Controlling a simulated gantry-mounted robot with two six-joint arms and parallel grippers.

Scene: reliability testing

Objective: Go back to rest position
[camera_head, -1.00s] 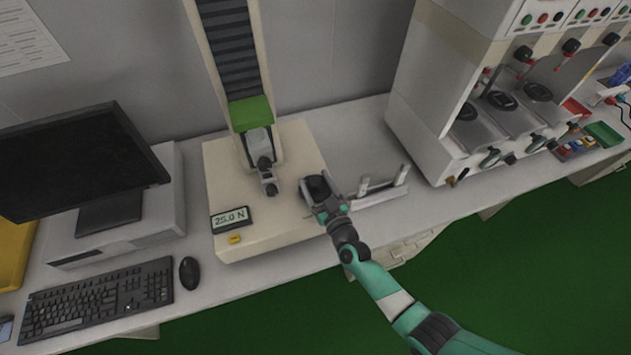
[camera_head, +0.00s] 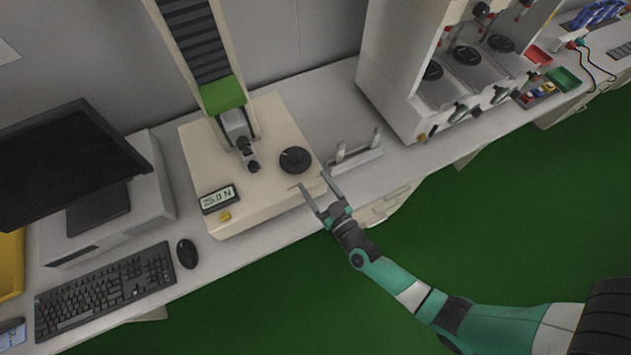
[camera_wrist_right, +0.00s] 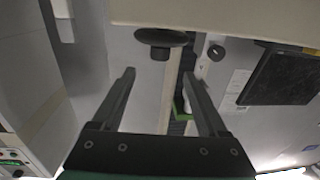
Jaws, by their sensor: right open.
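My right gripper (camera_head: 312,190) is open and empty, just off the front right edge of the test machine's beige base (camera_head: 262,200). A round black part (camera_head: 294,160) sits on that base, behind and apart from the fingertips. In the right wrist view my two open fingers (camera_wrist_right: 160,85) show with nothing between them, and a dark round part with a stem (camera_wrist_right: 162,38) shows beyond them. My left gripper is not in view.
The tester column with a green block (camera_head: 222,95) rises behind the base; its display (camera_head: 219,198) reads 25.0 N. A metal rack (camera_head: 358,158) stands right. A monitor (camera_head: 75,160), keyboard (camera_head: 105,292) and mouse (camera_head: 187,253) are left. The green floor in front is clear.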

